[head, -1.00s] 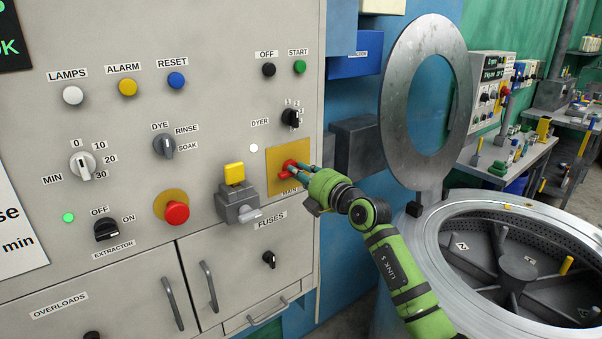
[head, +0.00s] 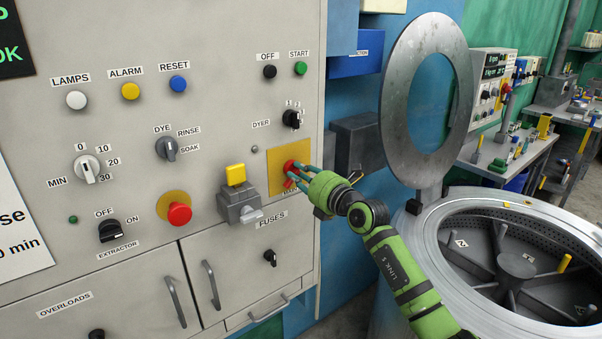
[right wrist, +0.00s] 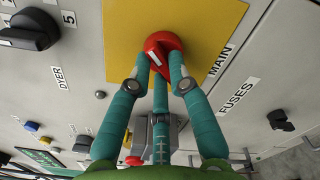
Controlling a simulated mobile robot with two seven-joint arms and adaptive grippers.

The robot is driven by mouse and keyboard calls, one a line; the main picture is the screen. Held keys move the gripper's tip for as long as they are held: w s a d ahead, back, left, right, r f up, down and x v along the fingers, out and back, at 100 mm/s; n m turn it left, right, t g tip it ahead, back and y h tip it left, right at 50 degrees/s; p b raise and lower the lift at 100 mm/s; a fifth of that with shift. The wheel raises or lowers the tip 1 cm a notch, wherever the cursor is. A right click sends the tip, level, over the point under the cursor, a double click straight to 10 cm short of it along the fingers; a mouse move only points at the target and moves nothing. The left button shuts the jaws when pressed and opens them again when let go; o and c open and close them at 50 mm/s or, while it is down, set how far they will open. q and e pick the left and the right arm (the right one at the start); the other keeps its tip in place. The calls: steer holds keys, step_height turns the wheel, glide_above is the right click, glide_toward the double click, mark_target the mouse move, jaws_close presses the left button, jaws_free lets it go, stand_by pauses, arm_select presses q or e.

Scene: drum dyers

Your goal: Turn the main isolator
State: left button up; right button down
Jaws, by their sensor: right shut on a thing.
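The main isolator is a red rotary knob (head: 289,166) on a yellow plate (head: 271,182), on the right part of the grey control panel. In the right wrist view the knob (right wrist: 166,45) has a white mark, and the label "MAIN" stands beside the plate. My right gripper (head: 296,175) has its teal fingers closed around the knob. The right wrist view shows the fingertips (right wrist: 161,75) on it, partly hiding its lower side. My left gripper is not in view.
A grey interlock block with a yellow top (head: 236,175) and a red mushroom button (head: 179,214) sit left of the isolator. The small lamps by the dyer (head: 254,149) and extractor (head: 73,219) are dark. A drum (head: 480,203) with its raised ring lid stands right.

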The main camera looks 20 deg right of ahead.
steer(key=n+b, duration=0.1)
steer(key=n, duration=0.3)
steer(key=shift+f+n, duration=0.1)
steer(key=shift+n, duration=0.3)
steer(key=shift+n+b, duration=1)
steer(key=shift+n, duration=1)
steer(key=c, duration=1.1)
jaws_free()
steer(key=shift+c, duration=0.2)
